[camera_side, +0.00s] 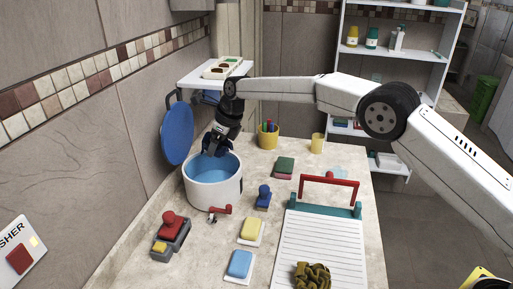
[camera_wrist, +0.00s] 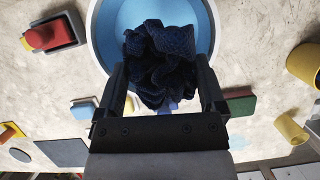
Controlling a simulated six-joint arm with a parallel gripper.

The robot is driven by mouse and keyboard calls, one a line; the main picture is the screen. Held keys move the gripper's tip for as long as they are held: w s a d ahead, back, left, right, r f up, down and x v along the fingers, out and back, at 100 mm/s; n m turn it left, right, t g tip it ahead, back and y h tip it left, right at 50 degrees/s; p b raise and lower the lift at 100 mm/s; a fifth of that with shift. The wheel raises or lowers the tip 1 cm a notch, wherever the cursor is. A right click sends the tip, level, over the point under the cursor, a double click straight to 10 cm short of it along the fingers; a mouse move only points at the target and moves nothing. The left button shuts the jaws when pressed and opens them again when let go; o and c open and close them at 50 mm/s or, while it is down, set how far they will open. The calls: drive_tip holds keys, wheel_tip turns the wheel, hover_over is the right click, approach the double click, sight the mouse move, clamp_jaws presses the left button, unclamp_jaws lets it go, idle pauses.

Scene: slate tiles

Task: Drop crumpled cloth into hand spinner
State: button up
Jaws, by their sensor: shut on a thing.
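A dark blue crumpled cloth (camera_wrist: 160,60) is pinched between the fingers of my gripper (camera_wrist: 162,82). In the side view my gripper (camera_side: 217,140) points down at the hand spinner, a white round tub (camera_side: 214,193) with a light blue inside. The cloth (camera_side: 210,147) is at the spinner's far rim, partly over the opening. In the wrist view the cloth overlaps the spinner's blue interior (camera_wrist: 205,22) and hides part of its rim. The spinner's blue round lid (camera_side: 177,133) stands upright against the wall side. A small red crank (camera_side: 220,210) sits at the spinner's front.
An olive crumpled cloth (camera_side: 312,277) lies on a white ribbed board (camera_side: 318,245) with a red handle. Yellow (camera_side: 251,230) and blue (camera_side: 240,264) sponges, a red-and-grey device (camera_side: 171,235) and a yellow pot (camera_side: 268,137) stand around the spinner. A wall shelf (camera_side: 200,76) is above.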

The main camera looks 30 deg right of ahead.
sight(226, 143)
drive_tip(key=shift+f, duration=2.5)
drive_tip(key=o, duration=0.9)
drive_tip(key=shift+r, duration=0.15)
drive_tip(key=shift+v, duration=3.75)
drive_tip(key=shift+s+d, duration=0.1)
